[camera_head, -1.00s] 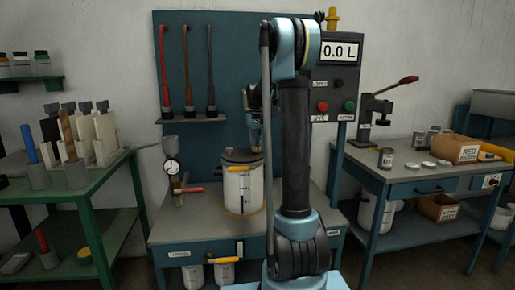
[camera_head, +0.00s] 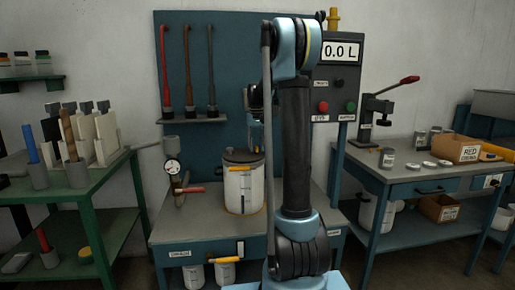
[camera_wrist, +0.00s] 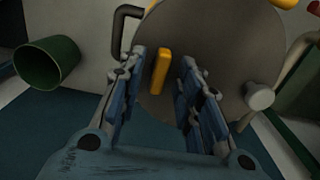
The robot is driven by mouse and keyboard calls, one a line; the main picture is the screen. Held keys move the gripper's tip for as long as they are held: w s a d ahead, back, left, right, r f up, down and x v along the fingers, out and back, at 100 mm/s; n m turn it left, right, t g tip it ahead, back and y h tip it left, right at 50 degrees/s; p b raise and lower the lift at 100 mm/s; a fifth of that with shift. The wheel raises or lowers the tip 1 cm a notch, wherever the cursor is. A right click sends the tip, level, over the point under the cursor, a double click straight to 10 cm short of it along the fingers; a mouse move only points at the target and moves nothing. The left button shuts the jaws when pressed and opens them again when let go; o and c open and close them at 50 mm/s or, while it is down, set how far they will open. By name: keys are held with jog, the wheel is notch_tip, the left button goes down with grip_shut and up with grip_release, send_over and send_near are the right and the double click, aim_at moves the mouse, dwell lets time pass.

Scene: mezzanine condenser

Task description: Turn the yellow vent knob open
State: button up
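The yellow vent knob (camera_wrist: 159,70) is a narrow upright bar on the round grey lid (camera_wrist: 215,60) in the wrist view. My gripper (camera_wrist: 163,60) is open, with one blue finger on each side of the knob. Gaps show between the fingers and the knob, and nothing is gripped. In the head view the lid (camera_head: 238,158) tops a white pot (camera_head: 238,190) on the bench. My gripper (camera_head: 257,138) is over the right part of this lid, partly behind my arm. The knob cannot be made out there.
In the wrist view a dark handle (camera_wrist: 124,28) stands left of the lid, and a pale round stub (camera_wrist: 260,96) lies to the right. A green cup-like object (camera_wrist: 47,62) is at far left. In the head view a gauge (camera_head: 172,168) stands left of the pot.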

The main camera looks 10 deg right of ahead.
aim_at(256, 146)
notch_tip(256, 146, up, 12)
jog(key=shift+f, duration=0.2)
jog(key=shift+s, duration=0.1)
dwell(0.4)
jog(key=s+f+t, duration=0.1)
jog(key=s+f, duration=0.3)
jog(key=s, duration=0.9)
jog(key=s+f, duration=0.4)
jog(key=s, duration=0.9)
jog(key=s+f+t, duration=0.1)
jog(key=s+f, duration=1.7)
jog(key=shift+d, duration=0.3)
